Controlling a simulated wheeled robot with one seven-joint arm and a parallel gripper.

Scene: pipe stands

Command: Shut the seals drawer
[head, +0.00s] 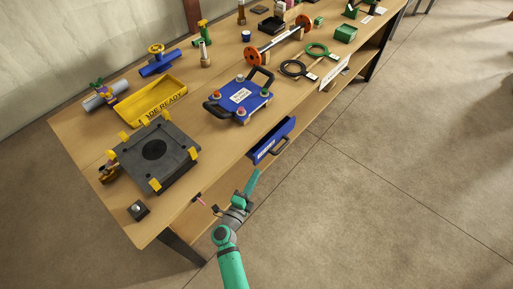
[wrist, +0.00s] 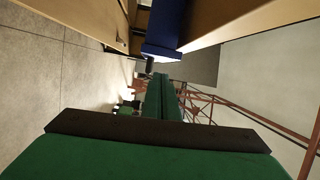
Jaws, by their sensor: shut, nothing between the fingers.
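The blue seals drawer (head: 264,148) sticks out from under the front edge of the workbench, open. It has a pale label on its front, too small to read, and a dark bar handle (head: 280,147). My gripper (head: 255,173) is shut and empty, just in front of and to the lower left of the drawer in the head view. In the wrist view the blue drawer (wrist: 165,35) is at the top, beyond my green fingers (wrist: 161,92). The dark handle (wrist: 149,66) shows near their tips; I cannot tell whether they touch.
The workbench (head: 205,150) carries a blue plate with handles (head: 238,98), a dark square block with yellow clamps (head: 155,152), a yellow tray (head: 150,100) and several pipe parts. A lower shelf runs beneath it. The floor (head: 370,200) in front is clear.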

